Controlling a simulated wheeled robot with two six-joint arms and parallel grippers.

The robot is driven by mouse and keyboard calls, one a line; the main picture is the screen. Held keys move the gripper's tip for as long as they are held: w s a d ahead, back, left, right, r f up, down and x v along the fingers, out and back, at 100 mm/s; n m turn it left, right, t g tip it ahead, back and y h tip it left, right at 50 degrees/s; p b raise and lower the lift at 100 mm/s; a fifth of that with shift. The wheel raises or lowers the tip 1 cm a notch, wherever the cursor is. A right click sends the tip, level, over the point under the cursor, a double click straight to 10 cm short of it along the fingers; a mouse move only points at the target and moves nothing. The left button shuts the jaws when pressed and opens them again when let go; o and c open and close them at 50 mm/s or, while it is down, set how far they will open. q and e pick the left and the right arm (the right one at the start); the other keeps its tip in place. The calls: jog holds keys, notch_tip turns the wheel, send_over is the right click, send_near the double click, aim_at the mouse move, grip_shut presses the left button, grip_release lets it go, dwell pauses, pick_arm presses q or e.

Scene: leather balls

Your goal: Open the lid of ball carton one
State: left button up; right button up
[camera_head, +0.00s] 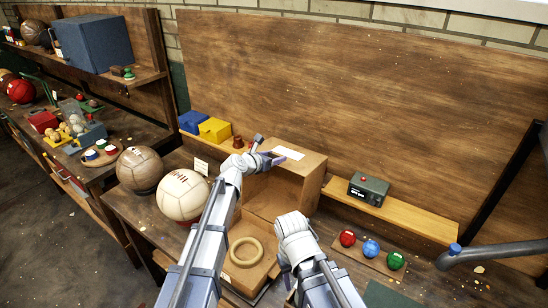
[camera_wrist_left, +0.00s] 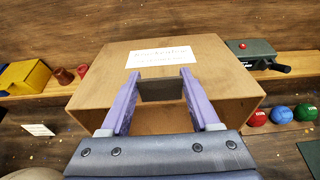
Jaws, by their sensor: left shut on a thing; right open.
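A brown carton stands on the bench. Its raised lid (camera_head: 308,168) has a white label on its upper face and a hollow side facing forward; the lid also fills the middle of the left wrist view (camera_wrist_left: 200,60). My left gripper (camera_head: 272,159) is at the lid's front edge. In the left wrist view its purple fingers (camera_wrist_left: 162,90) are shut on a dark tab at that edge. Below it, the open lower part (camera_head: 232,272) holds a tan ring (camera_head: 246,251). My right gripper (camera_head: 286,272) is low beside the carton's right side, open, its fingers mostly hidden.
A cream ball (camera_head: 183,195) and a brown ball (camera_head: 139,169) stand left of the carton. Blue and yellow boxes (camera_head: 215,129) sit behind. A green-grey box (camera_head: 368,189) stands on the right ledge. Red, blue and green balls (camera_head: 371,248) lie right of my right arm.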

pick_arm(q)
grip_shut()
jog(key=s+a, duration=0.6)
jog(key=s, duration=0.3)
